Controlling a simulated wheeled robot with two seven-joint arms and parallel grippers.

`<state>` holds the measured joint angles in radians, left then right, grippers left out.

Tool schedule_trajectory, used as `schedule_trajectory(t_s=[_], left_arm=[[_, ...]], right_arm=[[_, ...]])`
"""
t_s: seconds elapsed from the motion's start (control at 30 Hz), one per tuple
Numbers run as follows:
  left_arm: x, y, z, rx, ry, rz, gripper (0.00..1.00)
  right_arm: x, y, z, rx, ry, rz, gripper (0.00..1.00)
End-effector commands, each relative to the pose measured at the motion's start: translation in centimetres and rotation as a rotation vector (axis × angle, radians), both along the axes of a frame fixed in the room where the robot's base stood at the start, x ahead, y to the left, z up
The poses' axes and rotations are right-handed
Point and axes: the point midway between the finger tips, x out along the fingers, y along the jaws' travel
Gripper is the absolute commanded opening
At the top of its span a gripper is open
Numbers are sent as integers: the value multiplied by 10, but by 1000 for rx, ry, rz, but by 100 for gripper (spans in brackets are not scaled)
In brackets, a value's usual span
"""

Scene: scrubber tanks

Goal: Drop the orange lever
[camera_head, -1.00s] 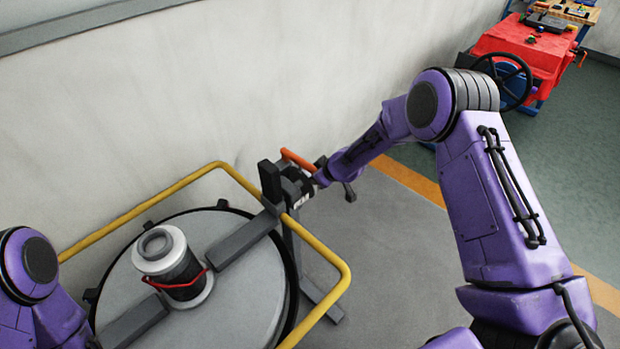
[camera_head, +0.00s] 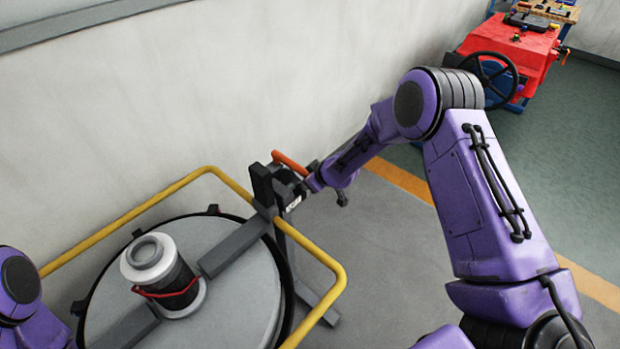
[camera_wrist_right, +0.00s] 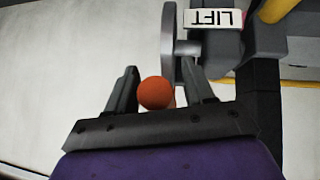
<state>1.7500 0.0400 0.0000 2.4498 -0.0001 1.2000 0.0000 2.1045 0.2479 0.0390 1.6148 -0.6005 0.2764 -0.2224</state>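The orange lever (camera_head: 289,162) sticks out beside a dark grey bracket at the tank's back right edge, tilted down to the right in the head view. In the right wrist view its round orange end (camera_wrist_right: 155,93) sits between the fingers of my right gripper (camera_wrist_right: 162,92). The two fingers stand apart, with the orange end close to the left finger and a gap to the right one. In the head view the right gripper is mostly hidden by the bracket and wrist. My left gripper is out of view; only part of that arm shows at the left edge.
A round grey tank lid (camera_head: 235,300) with a white-topped cylinder (camera_head: 150,256) stands below a yellow rail (camera_head: 125,220). A LIFT label (camera_wrist_right: 213,18) is near the lever. A pale wall is close behind. A red-covered cart (camera_head: 515,55) with a black handwheel (camera_head: 490,78) stands at the back right.

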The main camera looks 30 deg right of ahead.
Motion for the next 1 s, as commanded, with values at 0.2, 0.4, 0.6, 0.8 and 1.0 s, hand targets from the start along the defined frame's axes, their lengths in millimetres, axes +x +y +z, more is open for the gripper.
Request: schedule_trajectory(t_s=[0.2,0.4,0.6,0.8,1.0], left_arm=[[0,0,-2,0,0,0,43],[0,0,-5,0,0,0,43],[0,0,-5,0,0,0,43],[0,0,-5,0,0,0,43],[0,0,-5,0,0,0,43]], right_arm=[[-19,-3,23,0,-1,-1,53],[-49,-8,58,1,-2,-1,53],[-66,-11,76,0,1,0,53],[-67,-11,77,-1,2,0,53],[-67,-11,77,-1,2,0,53]])
